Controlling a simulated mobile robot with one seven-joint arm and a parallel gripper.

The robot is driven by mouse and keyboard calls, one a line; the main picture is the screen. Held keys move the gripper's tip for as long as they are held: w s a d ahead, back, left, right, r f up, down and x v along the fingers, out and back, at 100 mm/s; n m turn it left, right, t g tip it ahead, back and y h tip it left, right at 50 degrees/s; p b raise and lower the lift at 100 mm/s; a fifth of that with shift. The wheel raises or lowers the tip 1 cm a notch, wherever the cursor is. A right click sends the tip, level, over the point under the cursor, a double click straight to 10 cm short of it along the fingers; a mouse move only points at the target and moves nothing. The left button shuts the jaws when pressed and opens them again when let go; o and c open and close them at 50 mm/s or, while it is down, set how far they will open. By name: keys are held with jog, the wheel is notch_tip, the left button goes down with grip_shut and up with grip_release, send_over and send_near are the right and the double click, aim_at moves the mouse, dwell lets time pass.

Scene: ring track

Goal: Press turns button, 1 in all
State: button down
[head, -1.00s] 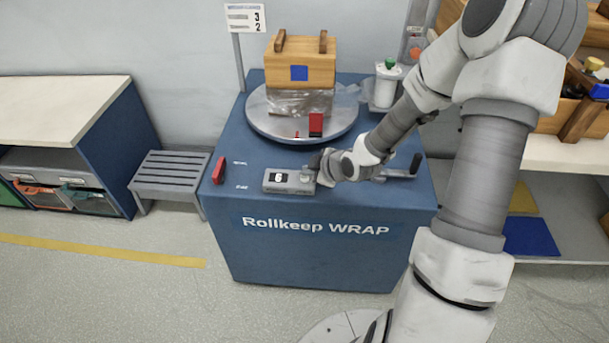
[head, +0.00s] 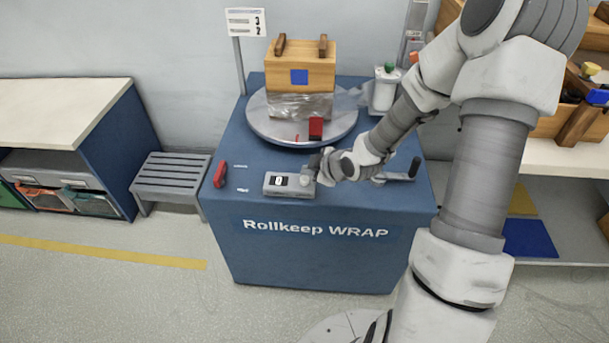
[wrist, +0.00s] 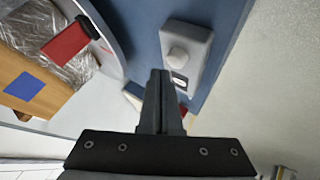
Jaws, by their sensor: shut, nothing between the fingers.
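The turns button is a pale round knob (wrist: 178,57) on a small grey box (head: 277,190) at the front of the blue wrapping machine (head: 260,265). It also shows in the head view (head: 305,179), partly hidden by my gripper. A small display (head: 279,181) sits on the box beside the button; its digit is too small to read surely. My gripper (head: 318,163) is shut and empty, close by the button. In the wrist view my fingertips (wrist: 160,74) appear just left of the button; whether they touch it I cannot tell.
A wooden crate (head: 300,65) stands on a film-wrapped load (head: 300,106) on the round turntable (head: 262,124). A red lever (head: 220,173) is at the left, a black-handled crank (head: 412,168) at the right. A film roll (head: 384,92) stands behind. A sign (head: 245,21) shows 3 and 2.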

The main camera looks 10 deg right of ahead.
aim_at(308, 181)
jog(key=shift+r, duration=0.1)
notch_tip(308, 181, up, 5)
jog(key=p, duration=0.4)
dwell(0.3)
dwell(0.7)
